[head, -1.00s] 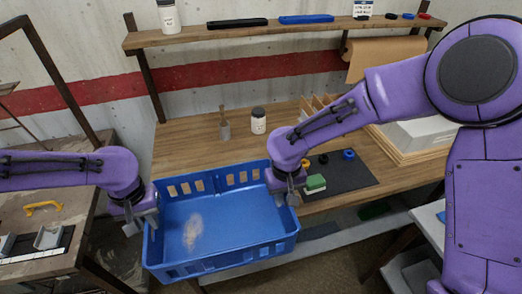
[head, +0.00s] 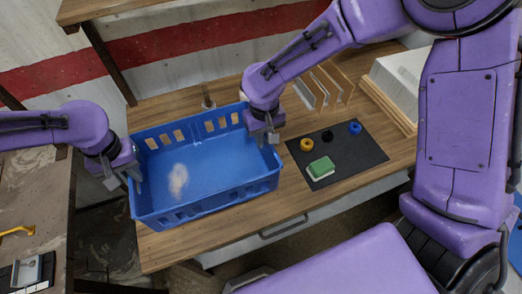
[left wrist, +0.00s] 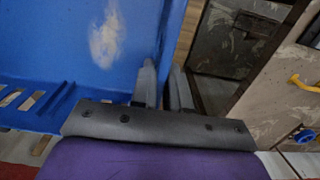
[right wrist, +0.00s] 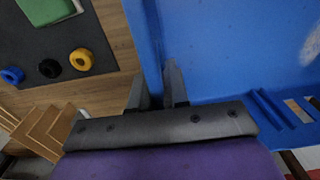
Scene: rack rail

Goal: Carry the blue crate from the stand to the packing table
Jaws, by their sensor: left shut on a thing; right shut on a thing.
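The blue crate (head: 205,160) is empty apart from a pale worn patch on its floor. In the head view it is over the left part of the wooden packing table (head: 160,250); I cannot tell whether it touches the top. My left gripper (head: 125,180) is shut on the crate's left wall, which shows beside its fingers (left wrist: 165,85) in the left wrist view. My right gripper (head: 266,138) is shut on the crate's right wall, and its fingers (right wrist: 158,85) straddle that wall in the right wrist view.
A dark mat (head: 350,155) right of the crate holds a green-and-white block (head: 319,168) and yellow, black and blue rings. Upright wooden dividers (head: 325,85) stand behind it. A metal-bladed tool (head: 208,97) is behind the crate. A worn bench (head: 40,200) is at the left.

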